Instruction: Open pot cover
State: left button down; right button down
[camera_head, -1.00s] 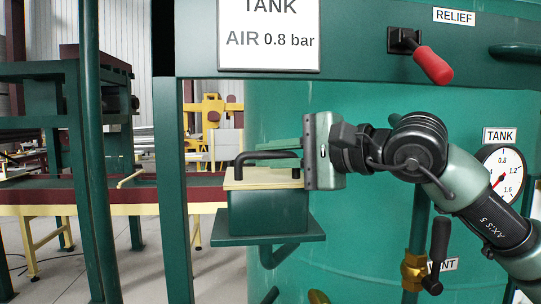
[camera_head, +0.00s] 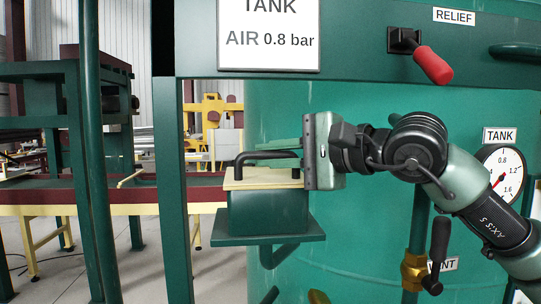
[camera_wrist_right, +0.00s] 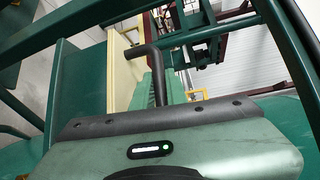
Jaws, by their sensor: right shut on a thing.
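The pot (camera_head: 268,213) is a green box on a bracket fixed by the big green tank. Its cover (camera_head: 262,184) is a flat cream plate with a black bar handle (camera_head: 250,156). The cover lies on top of the pot. My left gripper is out of view.
A red-handled relief lever (camera_head: 433,65) sits above my right arm. A tank gauge (camera_head: 502,172) and a brass vent valve (camera_head: 414,270) are to the right. A green post (camera_head: 174,190) stands left of the pot, with a conveyor behind. Open space lies above the cover.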

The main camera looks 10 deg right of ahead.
aim_at(268, 177)
jog(key=shift+a, duration=0.1)
jog(key=r, duration=0.1)
jog(key=w+r, duration=0.1)
jog(key=shift+r+p, duration=0.3)
jog(key=shift+r, duration=0.05)
jog(key=shift+w+r, duration=0.15)
jog(key=shift+r, duration=0.05)
jog(key=c, duration=1.5)
grip_release()
jog(key=shift+f, duration=0.1)
jog(key=shift+o, duration=0.3)
jog(key=shift+a, duration=0.15)
